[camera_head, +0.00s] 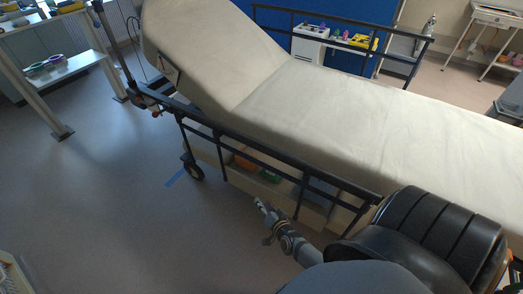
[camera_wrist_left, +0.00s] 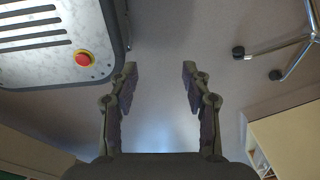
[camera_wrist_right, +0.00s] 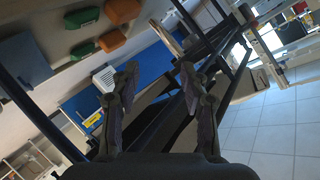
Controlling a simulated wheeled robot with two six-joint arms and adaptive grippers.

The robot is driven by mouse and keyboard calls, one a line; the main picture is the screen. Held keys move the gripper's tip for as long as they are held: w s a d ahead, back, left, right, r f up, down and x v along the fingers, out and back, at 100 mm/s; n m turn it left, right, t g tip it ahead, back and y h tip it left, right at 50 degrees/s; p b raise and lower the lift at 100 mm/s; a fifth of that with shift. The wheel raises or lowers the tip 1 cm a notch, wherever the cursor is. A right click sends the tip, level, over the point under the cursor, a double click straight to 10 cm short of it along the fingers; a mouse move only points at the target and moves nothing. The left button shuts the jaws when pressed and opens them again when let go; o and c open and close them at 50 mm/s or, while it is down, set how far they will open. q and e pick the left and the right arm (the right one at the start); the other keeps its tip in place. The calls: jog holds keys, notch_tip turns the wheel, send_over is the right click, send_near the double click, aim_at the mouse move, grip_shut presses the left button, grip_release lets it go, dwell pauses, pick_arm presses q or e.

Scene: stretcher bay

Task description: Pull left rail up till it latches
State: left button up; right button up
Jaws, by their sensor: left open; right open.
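The near side rail (camera_head: 275,155) is a dark barred frame hanging low along the near side of the stretcher, its top bar below the mattress top (camera_head: 330,105). My right gripper (camera_head: 262,205) is open, just below and in front of this rail in the head view. In the right wrist view, dark rail bars (camera_wrist_right: 168,122) run diagonally behind and between the open fingers (camera_wrist_right: 157,82); I cannot tell whether they touch. My left gripper (camera_wrist_left: 158,78) is open and empty over bare floor in its wrist view. It is out of the head view.
The far rail (camera_head: 340,42) stands raised above the mattress. Coloured items lie on a shelf under the stretcher. A caster wheel (camera_head: 194,172) stands below the near rail. A table (camera_head: 70,62) stands at the left; the floor between (camera_head: 100,180) is clear.

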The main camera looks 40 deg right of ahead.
jog(key=w+d+r+m+t+h+b, duration=0.2)
jog(key=w+r+m+t, duration=0.15)
jog(key=r, duration=0.35)
jog(key=m+t+h, duration=0.1)
jog(key=m+h, duration=0.2)
jog(key=m, duration=0.4)
send_near(258, 143)
pick_arm(q)
jog(key=f, duration=0.2)
jog(key=w+f, duration=0.1)
jog(key=f, duration=0.1)
jog(key=shift+w+a+f, duration=0.1)
jog(key=shift+f, duration=0.25)
pick_arm(e)
jog(key=shift+n, duration=0.25)
jog(key=x, duration=0.7)
jog(key=f+x, duration=0.1)
jog(key=x, duration=0.3)
jog(key=shift+d, duration=0.15)
jog(key=shift+s, duration=0.1)
jog(key=shift+c, duration=0.5)
grip_shut()
